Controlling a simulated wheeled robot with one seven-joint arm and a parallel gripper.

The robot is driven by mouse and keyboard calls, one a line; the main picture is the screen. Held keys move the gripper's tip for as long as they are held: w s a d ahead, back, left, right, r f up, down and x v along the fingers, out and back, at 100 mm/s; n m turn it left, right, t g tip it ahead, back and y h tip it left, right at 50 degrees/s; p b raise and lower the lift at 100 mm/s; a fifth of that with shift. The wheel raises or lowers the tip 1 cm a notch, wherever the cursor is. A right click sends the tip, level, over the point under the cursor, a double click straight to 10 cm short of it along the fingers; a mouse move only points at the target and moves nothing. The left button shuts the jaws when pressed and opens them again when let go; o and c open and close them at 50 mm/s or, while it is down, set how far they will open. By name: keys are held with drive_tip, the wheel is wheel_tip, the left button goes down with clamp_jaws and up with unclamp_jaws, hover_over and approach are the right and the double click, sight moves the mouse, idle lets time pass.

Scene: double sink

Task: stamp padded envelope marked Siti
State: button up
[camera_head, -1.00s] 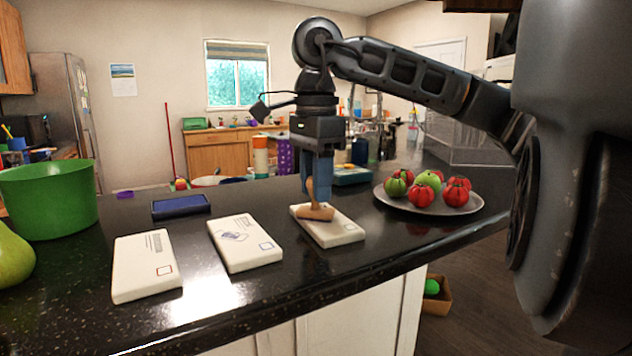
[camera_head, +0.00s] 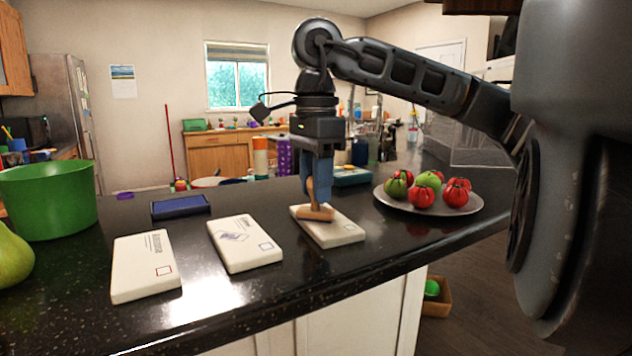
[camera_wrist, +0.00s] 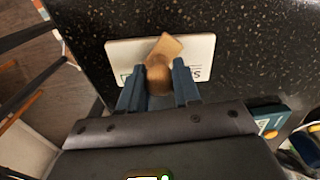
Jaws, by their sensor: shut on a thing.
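My gripper (camera_wrist: 158,90) is shut on the handle of a wooden stamp (camera_head: 316,214). The stamp's block (camera_wrist: 167,44) rests on, or just above, the rightmost padded envelope (camera_head: 345,231); contact is unclear. In the wrist view this envelope (camera_wrist: 120,52) lies under the fingers, which cover most of its writing; a letter like an S shows. A middle envelope (camera_head: 258,253) has a dark bluish mark, small writing and a corner square. A left envelope (camera_head: 135,285) has writing and a reddish square, with no such mark. The names are too small to read. A dark blue ink pad (camera_head: 180,207) lies behind them.
A plate (camera_head: 400,203) of red and green fruit stands right of the envelopes. A green bowl (camera_head: 50,205) and a green pear (camera_head: 12,262) are at the left. A teal box (camera_head: 352,177) lies behind my gripper. The dark counter's front edge is near the envelopes.

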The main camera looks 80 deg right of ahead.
drive_tip(key=shift+r+p, duration=1.4)
drive_tip(key=shift+r, duration=2.1)
